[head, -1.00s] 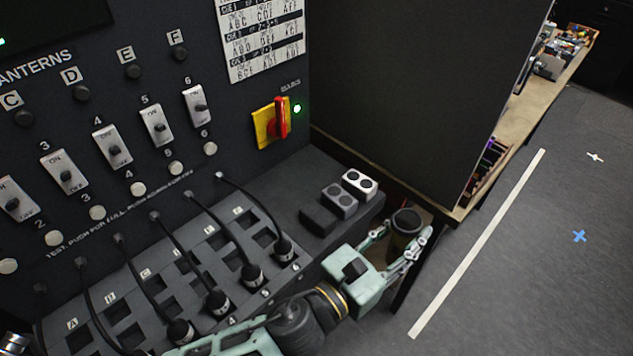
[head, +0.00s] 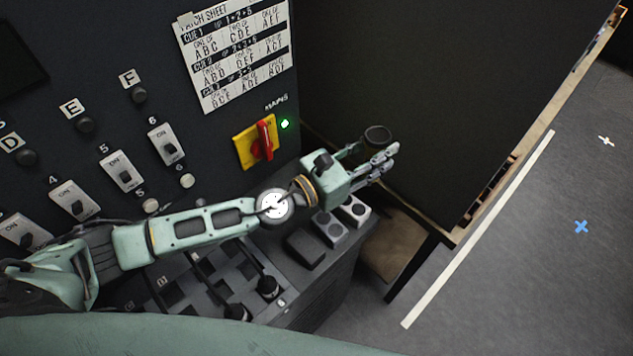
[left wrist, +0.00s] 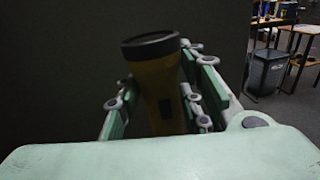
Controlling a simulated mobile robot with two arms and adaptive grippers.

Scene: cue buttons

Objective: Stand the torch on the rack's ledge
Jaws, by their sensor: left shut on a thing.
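The torch has a wide black head (head: 377,134) and a dull yellow body, which shows in the left wrist view (left wrist: 158,82). Its head points up, and it leans slightly in the wrist picture. My left gripper (head: 384,160) is shut around its body and holds it in front of the dark side panel. The lower end of the torch is hidden. The rack (head: 222,134) is the black face with switches and lettered knobs. A dark grey ledge (head: 325,277) with sockets runs along its foot, partly behind my left arm. My right gripper is not in view.
Small blocks (head: 329,228) with round buttons stand on the ledge's right end, beside a flat dark block (head: 304,248). Plugs with cables (head: 268,287) occupy the socket area. A brown wooden surface (head: 395,246) lies right of the ledge. Open floor (head: 520,280) is beyond.

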